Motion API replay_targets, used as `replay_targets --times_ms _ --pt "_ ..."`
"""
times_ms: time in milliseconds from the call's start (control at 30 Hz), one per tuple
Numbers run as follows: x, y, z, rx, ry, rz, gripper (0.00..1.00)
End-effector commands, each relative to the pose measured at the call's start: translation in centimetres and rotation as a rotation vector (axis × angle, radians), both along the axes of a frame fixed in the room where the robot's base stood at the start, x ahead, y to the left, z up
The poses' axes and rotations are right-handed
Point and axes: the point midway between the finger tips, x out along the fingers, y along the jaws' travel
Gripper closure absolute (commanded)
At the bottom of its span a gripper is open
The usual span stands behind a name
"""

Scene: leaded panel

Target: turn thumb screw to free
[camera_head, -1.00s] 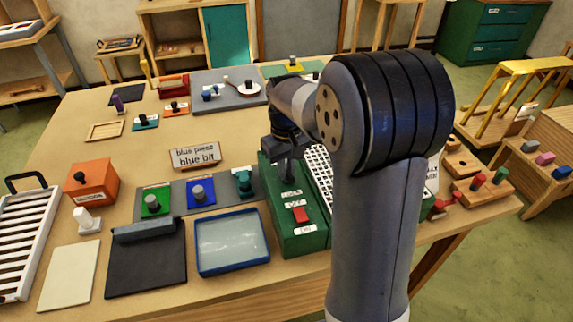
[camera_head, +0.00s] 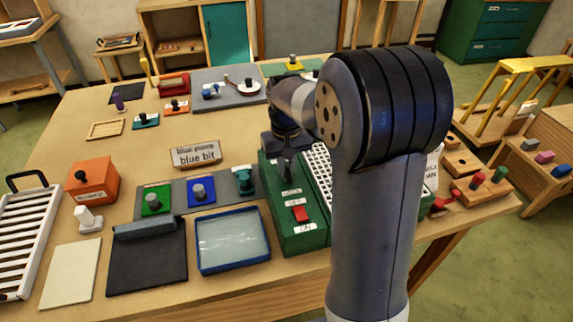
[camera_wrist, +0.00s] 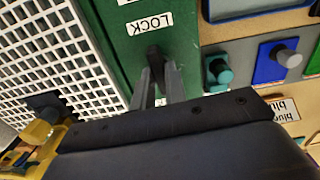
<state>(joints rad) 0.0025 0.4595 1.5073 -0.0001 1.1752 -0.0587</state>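The green machine housing (camera_head: 303,236) stands at the right of the bench, with a red switch (camera_head: 300,213) between white labels. Its LOCK label (camera_wrist: 149,23) reads upside down in the wrist view. A small dark thumb screw (camera_wrist: 154,51) sits on the green face beside that label. My gripper (camera_wrist: 159,72) points down at it, with its two narrow grey fingers close together on either side of the screw, seemingly shut on it.
The white grid (camera_wrist: 62,45) lies beside the housing. On the other side are a teal knob (camera_wrist: 219,70) and a blue-rimmed tray (camera_head: 233,270). A sign (camera_head: 195,154) stands behind the green and blue pieces. My arm hides the bench's right middle.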

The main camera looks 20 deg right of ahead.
Motion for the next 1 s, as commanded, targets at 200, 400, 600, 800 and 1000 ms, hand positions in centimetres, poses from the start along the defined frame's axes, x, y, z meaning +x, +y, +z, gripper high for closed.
replay_targets --times_ms 200,400,600,800,1000 --pt "0.0 0.0 0.0 0.0 -0.001 0.001 0.69" --pt "0.0 0.0 0.0 0.0 -0.001 0.001 0.65" --pt "0.1 0.0 0.8 0.0 -0.004 0.001 0.65" --pt "0.1 0.0 4.4 0.0 -0.006 0.001 0.65" --pt "0.1 0.0 8.3 0.0 -0.006 0.001 0.65"
